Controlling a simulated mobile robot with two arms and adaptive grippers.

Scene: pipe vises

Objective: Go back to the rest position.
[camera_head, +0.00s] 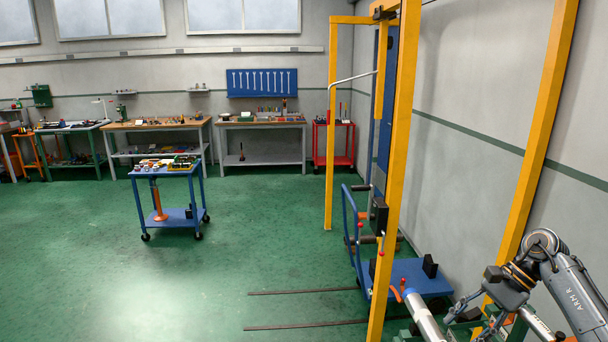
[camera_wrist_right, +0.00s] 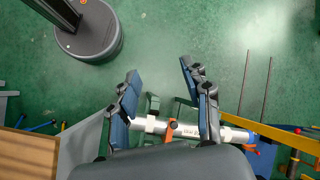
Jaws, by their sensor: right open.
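My right gripper (camera_head: 474,318) is at the lower right of the head view, at the end of my right arm. In the right wrist view its two fingers (camera_wrist_right: 160,85) are wide apart with nothing gripped. A light grey pipe (camera_wrist_right: 235,134) with an orange part (camera_wrist_right: 171,130) on it lies beyond the fingers and crosses the gap between them. The pipe also shows in the head view (camera_head: 423,316), partly hidden by my gripper. Green vise parts (camera_wrist_right: 152,104) show beside the pipe in the wrist view. My left gripper is in neither view.
A yellow frame (camera_head: 397,150) stands close to the arm, with a blue cart (camera_head: 407,272) behind its post. A blue trolley (camera_head: 177,172) with small items stands at the left. Workbenches (camera_head: 262,120) line the back wall. The green floor in the middle is clear.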

